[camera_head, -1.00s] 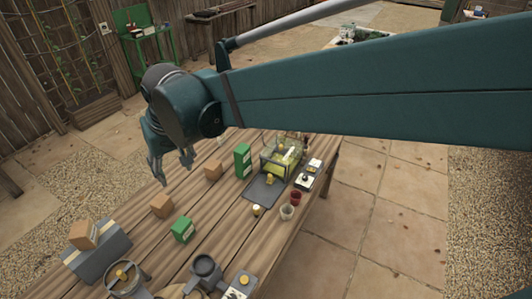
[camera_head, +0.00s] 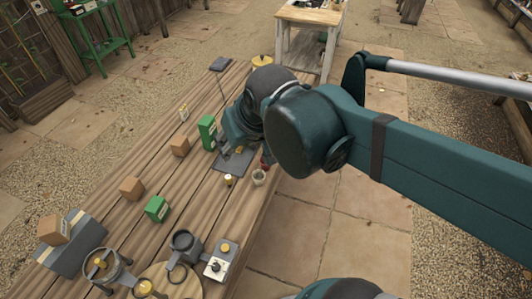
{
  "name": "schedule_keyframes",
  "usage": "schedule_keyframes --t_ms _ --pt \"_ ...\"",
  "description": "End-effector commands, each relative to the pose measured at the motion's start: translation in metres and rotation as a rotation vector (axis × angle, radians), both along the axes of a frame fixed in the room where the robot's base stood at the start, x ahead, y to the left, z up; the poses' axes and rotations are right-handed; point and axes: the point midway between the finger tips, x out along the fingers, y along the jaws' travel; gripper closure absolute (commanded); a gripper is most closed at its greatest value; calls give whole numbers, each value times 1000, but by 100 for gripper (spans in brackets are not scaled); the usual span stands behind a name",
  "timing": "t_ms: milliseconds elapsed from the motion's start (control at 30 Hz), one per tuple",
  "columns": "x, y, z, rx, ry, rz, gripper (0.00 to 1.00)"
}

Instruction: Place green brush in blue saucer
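I cannot make out a green brush or a blue saucer in the head view. My gripper (camera_head: 238,130) is at the end of the teal arm, over the far right part of the wooden table (camera_head: 205,195). It is beside the tall green box (camera_head: 207,132) and above the dark grey tray (camera_head: 222,161). My arm hides the fingertips and the things behind them, so I cannot tell whether the gripper is open or shut.
Brown boxes (camera_head: 132,188) and a small green box (camera_head: 157,209) stand along the table. A grey mug (camera_head: 184,246), a scale (camera_head: 219,263) and a round board (camera_head: 172,284) crowd the near end. Bare planks lie between.

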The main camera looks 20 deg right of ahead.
Motion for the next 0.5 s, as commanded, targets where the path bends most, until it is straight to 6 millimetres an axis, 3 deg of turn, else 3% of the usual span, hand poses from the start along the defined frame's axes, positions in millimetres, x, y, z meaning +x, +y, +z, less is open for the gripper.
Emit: schedule_keyframes --t_ms 200,500 --pt "-29 -39 -14 -9 -42 -60 59" --pt "-47 -60 -24 -18 -71 -97 59"
